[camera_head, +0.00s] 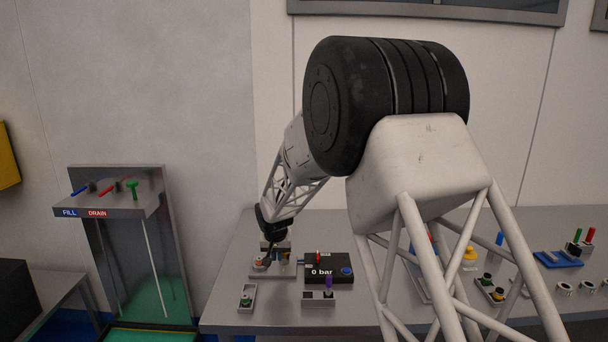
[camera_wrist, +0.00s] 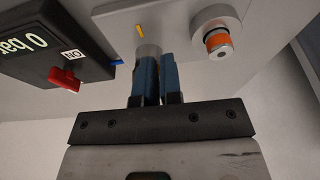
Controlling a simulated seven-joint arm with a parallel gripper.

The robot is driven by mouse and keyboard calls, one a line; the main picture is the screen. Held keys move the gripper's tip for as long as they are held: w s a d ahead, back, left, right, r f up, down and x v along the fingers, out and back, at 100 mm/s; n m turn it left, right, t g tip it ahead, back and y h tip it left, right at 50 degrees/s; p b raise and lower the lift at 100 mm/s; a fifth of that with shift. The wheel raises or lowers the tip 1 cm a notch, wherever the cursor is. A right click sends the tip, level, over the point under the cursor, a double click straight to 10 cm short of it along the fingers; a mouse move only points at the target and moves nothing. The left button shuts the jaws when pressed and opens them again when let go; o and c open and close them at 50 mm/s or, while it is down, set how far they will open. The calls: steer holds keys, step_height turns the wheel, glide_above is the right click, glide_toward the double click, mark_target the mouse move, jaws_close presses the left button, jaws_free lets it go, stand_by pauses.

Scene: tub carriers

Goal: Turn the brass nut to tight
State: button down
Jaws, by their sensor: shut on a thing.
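My gripper (camera_wrist: 154,84) points at a pale grey fixture plate (camera_wrist: 186,15) in the wrist view. Its two blue fingers are close together, shut on a small round piece, which I take to be the brass nut (camera_wrist: 148,48). Only its dull grey-tan end shows past the fingertips; the rest is hidden between them. A short yellow mark (camera_wrist: 141,31) is on the plate just beyond it. In the head view my gripper (camera_head: 267,245) is down at the fixture on the table, and the nut cannot be made out there.
An orange-ringed fitting (camera_wrist: 217,42) stands on the plate to the right of my fingers. A black box reading "0 bar" (camera_head: 338,268), with a red lever (camera_wrist: 64,79), is close beside the fixture. Small holders (camera_head: 247,297) stand in front on the grey table (camera_head: 226,310).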

steer(key=shift+s+d+f, duration=0.1)
steer(key=shift+s+f, duration=0.45)
steer(key=shift+f, duration=0.35)
steer(key=shift+w+r, duration=0.2)
steer(key=shift+r, duration=0.95)
steer(key=shift+w+r, duration=0.1)
steer(key=shift+r, duration=2.35)
steer(key=d, duration=0.2)
steer(key=d+r, duration=0.1)
steer(key=shift+w+d, duration=0.1)
steer(key=shift+w, duration=0.25)
steer(key=shift+f, duration=0.1)
